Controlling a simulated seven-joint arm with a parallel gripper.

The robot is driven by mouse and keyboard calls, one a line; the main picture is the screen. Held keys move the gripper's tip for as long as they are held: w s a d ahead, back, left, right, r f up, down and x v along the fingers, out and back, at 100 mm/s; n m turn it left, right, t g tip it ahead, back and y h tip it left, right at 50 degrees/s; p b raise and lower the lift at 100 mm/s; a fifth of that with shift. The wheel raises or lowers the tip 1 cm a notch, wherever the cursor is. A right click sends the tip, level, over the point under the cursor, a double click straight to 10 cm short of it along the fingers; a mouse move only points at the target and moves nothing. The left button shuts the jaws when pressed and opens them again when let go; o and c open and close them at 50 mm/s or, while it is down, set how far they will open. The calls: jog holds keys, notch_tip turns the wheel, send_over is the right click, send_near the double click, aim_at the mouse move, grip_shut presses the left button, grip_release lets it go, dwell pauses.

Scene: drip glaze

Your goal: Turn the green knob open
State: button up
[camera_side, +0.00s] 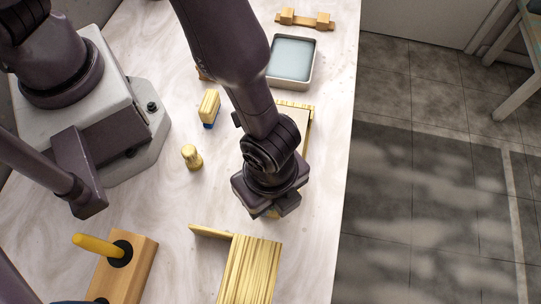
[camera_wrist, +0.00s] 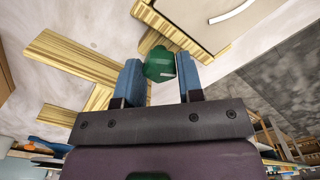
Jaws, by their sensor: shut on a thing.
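The green knob (camera_wrist: 160,64) is a small faceted piece with a pale mark on its face, seen in the wrist view. My gripper (camera_wrist: 161,76) has its two blue fingers on either side of the knob and is shut on it. In the side view my gripper (camera_side: 268,211) points down over the right part of the table. The knob is hidden beneath it there. What the knob is mounted on cannot be told clearly.
A striped wooden piece (camera_side: 252,268) stands just in front of my gripper. A wooden block with a yellow lever (camera_side: 98,245) is at lower left. A wooden peg (camera_side: 192,157), a blue-based block (camera_side: 209,108) and a grey-blue tray (camera_side: 291,60) stand farther back. The table's right edge is close.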

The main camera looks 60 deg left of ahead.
jog(key=n, duration=1.2)
dwell(0.6)
jog(key=o, duration=0.9)
jog(key=shift+r, duration=0.1)
notch_tip(320, 180, up, 13)
jog(key=shift+f, duration=0.1)
